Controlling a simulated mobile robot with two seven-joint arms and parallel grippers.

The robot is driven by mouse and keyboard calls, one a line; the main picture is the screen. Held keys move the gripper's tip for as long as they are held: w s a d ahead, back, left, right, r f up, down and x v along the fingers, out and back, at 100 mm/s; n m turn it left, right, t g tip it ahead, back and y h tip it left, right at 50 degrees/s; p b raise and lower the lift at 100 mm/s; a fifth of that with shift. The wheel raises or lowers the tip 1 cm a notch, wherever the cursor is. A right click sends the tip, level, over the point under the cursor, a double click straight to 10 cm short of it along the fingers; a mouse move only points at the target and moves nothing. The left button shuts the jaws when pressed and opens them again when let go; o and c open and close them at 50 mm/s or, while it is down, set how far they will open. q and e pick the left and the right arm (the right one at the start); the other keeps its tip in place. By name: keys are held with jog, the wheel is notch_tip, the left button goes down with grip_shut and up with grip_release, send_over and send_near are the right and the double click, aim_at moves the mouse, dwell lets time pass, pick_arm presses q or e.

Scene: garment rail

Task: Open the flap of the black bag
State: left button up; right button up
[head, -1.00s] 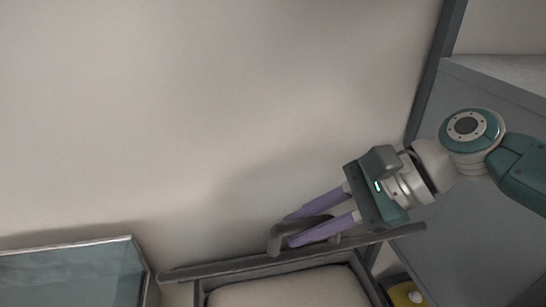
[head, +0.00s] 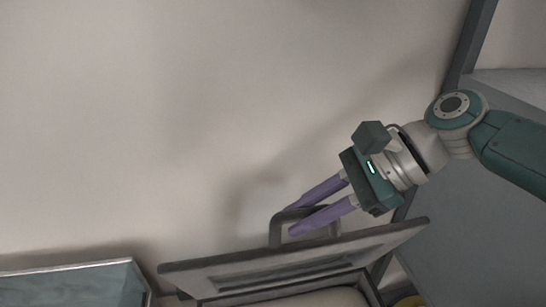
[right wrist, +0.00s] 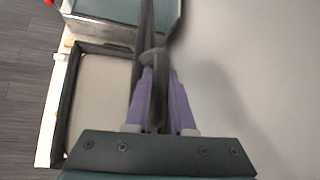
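The black bag shows as a dark-framed opening with a beige inside (head: 325,298) at the bottom of the head view; the right wrist view shows the beige inside and dark rim (right wrist: 72,100) at left. Its dark grey flap (head: 240,274) is raised and tilted, its broad face towards the head camera. A dark looped handle (head: 274,232) stands on the flap's upper edge. My right gripper (head: 290,221) has its purple fingers on either side of the handle and appears shut on it. In the right wrist view the dark handle and flap (right wrist: 150,40) run between the fingers. My left gripper is not in view.
A teal glass-like box (head: 75,285) is at the lower left. A plain pale wall (head: 180,120) is behind, with free space above the flap.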

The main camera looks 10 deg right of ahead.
jog(key=o, duration=0.5)
jog(key=b+v, duration=0.1)
jog(key=v, duration=0.7)
jog(key=shift+d+r, duration=0.25)
jog(key=shift+d, duration=0.1)
jog(key=shift+s+d+r+b, duration=0.15)
jog(key=shift+d+r+b, duration=0.15)
jog(key=shift+d+r, duration=0.1)
jog(key=shift+a, duration=0.1)
jog(key=shift+c, duration=0.4)
